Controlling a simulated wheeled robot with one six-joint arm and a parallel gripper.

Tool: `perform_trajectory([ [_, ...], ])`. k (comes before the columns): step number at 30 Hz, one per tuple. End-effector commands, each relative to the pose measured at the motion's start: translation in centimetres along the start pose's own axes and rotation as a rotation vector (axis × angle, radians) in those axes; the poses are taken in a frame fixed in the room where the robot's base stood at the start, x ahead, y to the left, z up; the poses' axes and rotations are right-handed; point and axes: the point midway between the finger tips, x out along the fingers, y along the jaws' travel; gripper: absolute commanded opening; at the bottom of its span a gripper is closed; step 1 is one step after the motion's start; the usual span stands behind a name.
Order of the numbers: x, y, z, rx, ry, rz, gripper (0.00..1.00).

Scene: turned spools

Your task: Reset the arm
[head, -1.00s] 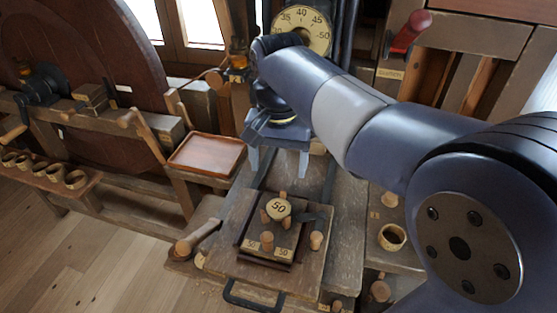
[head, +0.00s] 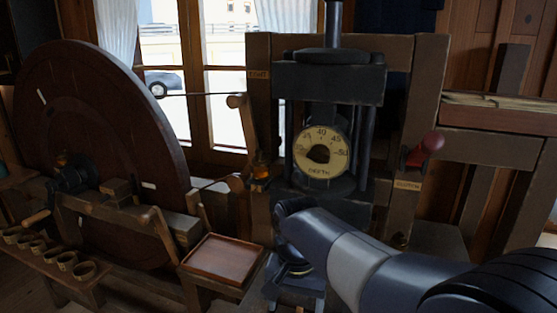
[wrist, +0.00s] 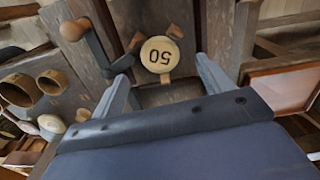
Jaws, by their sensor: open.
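My arm reaches in from the lower right of the head view, and my gripper (wrist: 165,72) points down, its fingertips cut off at that view's bottom edge. In the wrist view its two grey fingers stand apart with nothing held between them. A round pale piece marked 50 (wrist: 160,54) shows beyond and between the fingertips, on a dark wooden fixture with small wooden pegs. The fixture is out of the head view.
A press with a round depth dial (head: 321,152) stands behind my arm. A red-handled clutch lever (head: 426,146) is at its right. A shallow wooden tray (head: 222,259) lies left of my gripper. A large dark wheel (head: 95,130) and several small cups stand further left.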

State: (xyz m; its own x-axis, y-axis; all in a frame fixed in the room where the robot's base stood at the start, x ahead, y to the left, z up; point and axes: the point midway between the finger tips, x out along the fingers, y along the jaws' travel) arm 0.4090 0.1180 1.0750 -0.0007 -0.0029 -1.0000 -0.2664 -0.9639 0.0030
Motion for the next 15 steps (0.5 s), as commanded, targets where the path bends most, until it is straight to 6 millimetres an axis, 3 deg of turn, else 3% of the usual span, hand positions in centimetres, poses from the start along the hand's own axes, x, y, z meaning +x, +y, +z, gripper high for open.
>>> perform_trajectory([
  [8, 5.6, 0.0, 0.1, 0.000, -0.002, 0.001, 0.75],
  [9, 4.3, 0.0, 0.0, 0.000, 0.003, -0.002, 0.75],
  [15, 2.5, 0.0, 0.0, 0.000, 0.002, -0.001, 0.75],
])
